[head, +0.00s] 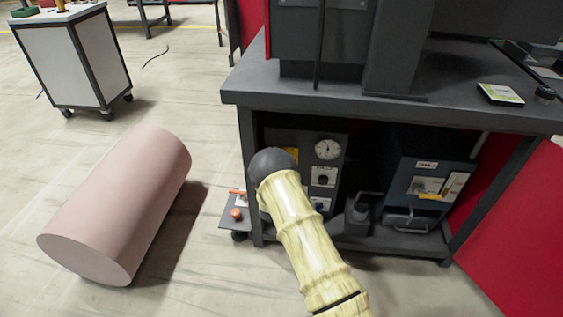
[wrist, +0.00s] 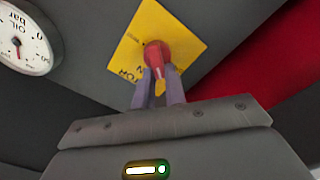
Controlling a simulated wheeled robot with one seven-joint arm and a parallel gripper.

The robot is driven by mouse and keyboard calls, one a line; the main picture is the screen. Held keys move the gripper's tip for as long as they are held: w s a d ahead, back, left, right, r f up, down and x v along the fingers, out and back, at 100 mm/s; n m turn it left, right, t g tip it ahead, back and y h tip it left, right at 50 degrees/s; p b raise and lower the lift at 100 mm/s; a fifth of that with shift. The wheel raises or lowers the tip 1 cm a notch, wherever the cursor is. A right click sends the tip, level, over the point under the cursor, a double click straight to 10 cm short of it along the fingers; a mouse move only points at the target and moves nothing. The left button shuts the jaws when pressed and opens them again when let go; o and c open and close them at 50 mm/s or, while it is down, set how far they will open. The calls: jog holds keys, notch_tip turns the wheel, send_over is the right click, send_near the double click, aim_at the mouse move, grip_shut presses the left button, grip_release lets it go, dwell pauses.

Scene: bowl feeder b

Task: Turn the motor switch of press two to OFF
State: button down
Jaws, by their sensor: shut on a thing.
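The motor switch (wrist: 157,55) is a red knob on a yellow plate (wrist: 187,32) in the wrist view. Its lettering appears upside down and is partly hidden, so I cannot read its setting. My gripper (wrist: 160,73) has its two purple-grey fingers closed on the knob's handle from either side. In the head view, a bit of the yellow plate (head: 290,154) shows on the dark grey panel under the bench. My arm hides the knob and the gripper there.
A pressure gauge (head: 328,149) sits beside the switch on the panel. A dark bench top (head: 300,88) overhangs it. A blue-grey box (head: 428,180) stands to the right. A pink cylinder (head: 120,205) lies on the floor at left, and a white cart (head: 75,62) stands behind.

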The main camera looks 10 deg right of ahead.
jog(key=shift+a+f+n+p, duration=0.1)
jog(key=shift+f+n+p, duration=0.1)
jog(key=shift+n, duration=1.15)
jog(key=shift+a+f+n+p, duration=0.15)
jog(key=shift+n+p, duration=0.05)
jog(key=shift+n, duration=1.1)
jog(key=shift+a+f+n+p, duration=0.1)
jog(key=shift+f+n+p, duration=0.1)
jog(key=shift+n, duration=1.15)
jog(key=c, duration=1.4)
grip_release()
jog(key=shift+d, duration=0.1)
jog(key=shift+c, duration=0.2)
jog(key=p+v, duration=0.5)
jog(key=v, duration=1.2)
jog(key=shift+s, duration=0.2)
